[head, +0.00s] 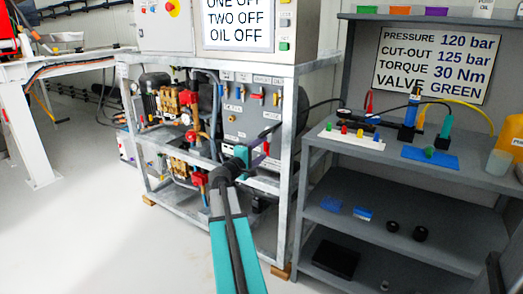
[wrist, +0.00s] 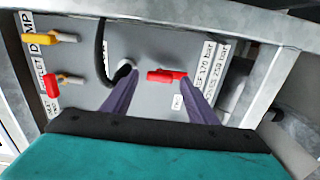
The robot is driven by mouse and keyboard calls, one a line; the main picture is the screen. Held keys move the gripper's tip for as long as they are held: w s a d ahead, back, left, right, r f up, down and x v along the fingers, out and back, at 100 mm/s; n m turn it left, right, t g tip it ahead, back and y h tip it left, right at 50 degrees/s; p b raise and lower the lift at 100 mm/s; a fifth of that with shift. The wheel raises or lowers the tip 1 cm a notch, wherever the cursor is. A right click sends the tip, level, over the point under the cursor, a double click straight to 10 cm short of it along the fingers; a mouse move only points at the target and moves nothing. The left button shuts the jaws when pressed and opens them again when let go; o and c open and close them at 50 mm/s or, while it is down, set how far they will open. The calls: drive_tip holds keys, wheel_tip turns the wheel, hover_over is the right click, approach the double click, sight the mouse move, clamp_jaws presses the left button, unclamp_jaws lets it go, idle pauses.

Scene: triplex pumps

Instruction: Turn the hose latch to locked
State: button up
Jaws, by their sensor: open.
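My gripper (wrist: 160,88) is open, with its two purple fingers pointing at a grey panel (wrist: 142,48). A red lever (wrist: 167,76) on the panel lies sideways between the fingertips in the wrist view; it may be the hose latch. No contact with the fingers is clear. A black hose (wrist: 102,45) curves down to a round fitting (wrist: 125,70) left of this lever, near the left finger. In the head view my gripper (head: 262,160) is at the lower part of the panel (head: 238,125), and my arm hides what is behind it.
A yellow lever (wrist: 38,38) and another red lever (wrist: 62,80) are on the left of the panel. A metal frame (wrist: 240,20) borders it. In the head view, a grey shelf (head: 450,175) with tools stands to the right. The floor (head: 90,235) at left is clear.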

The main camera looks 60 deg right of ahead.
drive_tip(key=a+p, duration=0.2)
drive_tip(key=a, duration=1.1)
drive_tip(key=shift+p, duration=0.3)
